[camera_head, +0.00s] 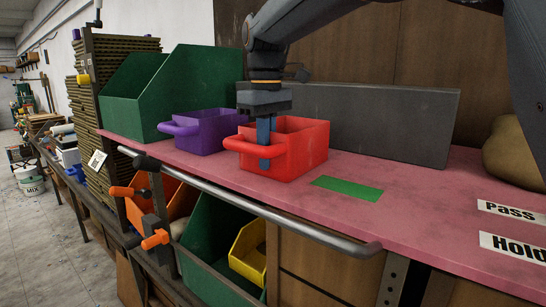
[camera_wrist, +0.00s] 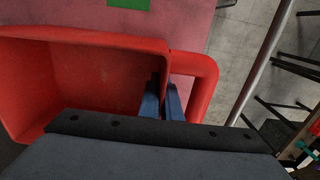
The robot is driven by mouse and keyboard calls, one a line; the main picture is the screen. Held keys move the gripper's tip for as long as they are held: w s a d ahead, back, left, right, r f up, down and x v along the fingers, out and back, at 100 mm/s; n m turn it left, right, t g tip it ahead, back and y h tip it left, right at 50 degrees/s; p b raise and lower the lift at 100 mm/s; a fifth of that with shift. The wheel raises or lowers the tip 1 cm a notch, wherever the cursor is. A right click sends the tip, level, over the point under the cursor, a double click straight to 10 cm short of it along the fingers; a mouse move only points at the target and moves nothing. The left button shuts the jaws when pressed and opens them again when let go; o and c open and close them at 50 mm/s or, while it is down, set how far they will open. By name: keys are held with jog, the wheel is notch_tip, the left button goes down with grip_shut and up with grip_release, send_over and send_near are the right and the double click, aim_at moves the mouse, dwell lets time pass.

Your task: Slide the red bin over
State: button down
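The red bin (camera_head: 301,152) stands upright on the pink bench top (camera_head: 420,205), with its loop handle toward the front edge. My gripper (camera_head: 265,150) points down at the handle end. In the wrist view, the blue fingers (camera_wrist: 162,104) straddle the wall of the red bin (camera_wrist: 85,85), one inside the bin and one in the handle gap. They look closed on that wall, though their tips are partly hidden. The bin looks empty where I see into it. A green patch (camera_head: 347,188) lies flat to the bin's right, apart from it; it also shows in the wrist view (camera_wrist: 130,3).
A purple bin (camera_head: 207,131) stands close on the left, with large green bins (camera_head: 180,85) behind it. A grey panel (camera_head: 385,125) stands along the back. A metal rail (camera_head: 250,205) runs along the front edge. "Pass" (camera_head: 512,212) and "Hold" (camera_head: 515,247) labels lie at right.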

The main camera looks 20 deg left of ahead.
aim_at(249, 169)
jog(key=shift+w+a, duration=0.3)
jog(key=shift+a, duration=0.6)
jog(key=shift+w+a, duration=0.3)
jog(key=shift+a, duration=0.65)
jog(key=shift+w+a, duration=0.3)
jog(key=shift+a, duration=0.6)
jog(key=c, duration=1.9)
grip_release()
jog(key=shift+r, duration=0.15)
